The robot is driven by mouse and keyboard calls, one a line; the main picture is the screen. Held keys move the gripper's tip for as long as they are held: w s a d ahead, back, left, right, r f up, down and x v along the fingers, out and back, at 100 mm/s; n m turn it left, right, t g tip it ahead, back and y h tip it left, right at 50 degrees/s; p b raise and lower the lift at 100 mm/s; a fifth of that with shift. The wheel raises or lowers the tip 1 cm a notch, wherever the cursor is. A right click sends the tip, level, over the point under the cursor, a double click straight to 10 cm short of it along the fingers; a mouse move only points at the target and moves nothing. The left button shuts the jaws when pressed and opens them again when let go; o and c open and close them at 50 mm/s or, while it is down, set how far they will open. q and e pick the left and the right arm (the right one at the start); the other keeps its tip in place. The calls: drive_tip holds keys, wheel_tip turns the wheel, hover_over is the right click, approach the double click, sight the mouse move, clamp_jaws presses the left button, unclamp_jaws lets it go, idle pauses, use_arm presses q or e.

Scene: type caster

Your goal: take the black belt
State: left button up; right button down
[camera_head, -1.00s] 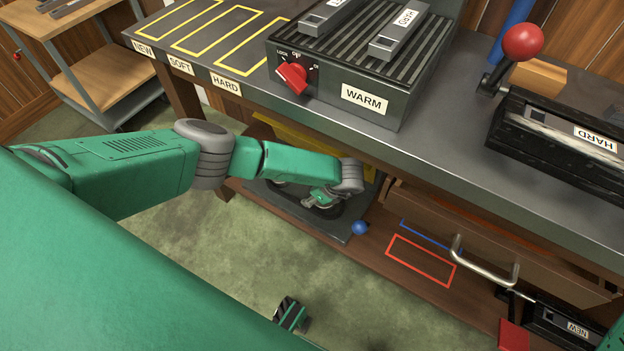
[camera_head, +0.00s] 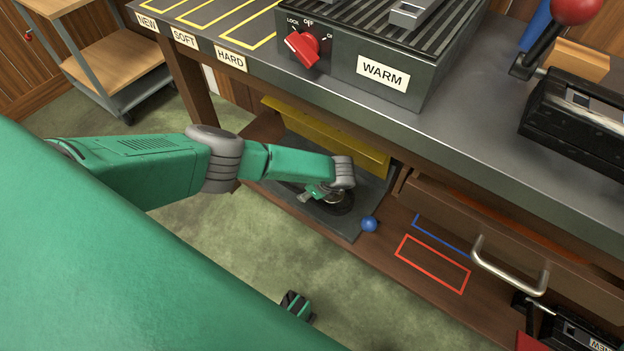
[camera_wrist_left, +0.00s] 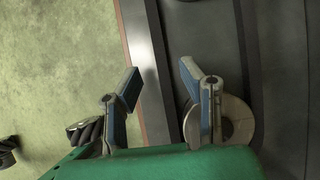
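My left gripper (camera_head: 312,195) reaches in under the workbench, low over a dark flat plate (camera_head: 335,228) on the lower shelf. In the left wrist view its two fingers (camera_wrist_left: 160,80) are apart with nothing between them. A round metal disc (camera_wrist_left: 238,122) sits partly behind the right finger, on a dark grey surface. In the head view the disc (camera_head: 338,198) lies in a dark ring beside the gripper. I cannot tell whether this ring or a dark strip there is the black belt.
A blue ball (camera_head: 369,224) sits at the plate's corner and a yellow panel (camera_head: 330,135) stands behind it. A drawer with a metal handle (camera_head: 508,268) is to the right. Bare shelf shows around a red outline (camera_head: 432,264).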

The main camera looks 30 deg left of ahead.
use_arm(q)
drive_tip(key=b+x, duration=0.1)
drive_tip(key=x, duration=0.2)
drive_tip(key=shift+w+a+f+b, duration=0.1)
drive_tip(key=shift+f+b, duration=0.2)
drive_tip(key=shift+b, duration=0.1)
drive_tip(key=shift+r, duration=0.1)
clamp_jaws()
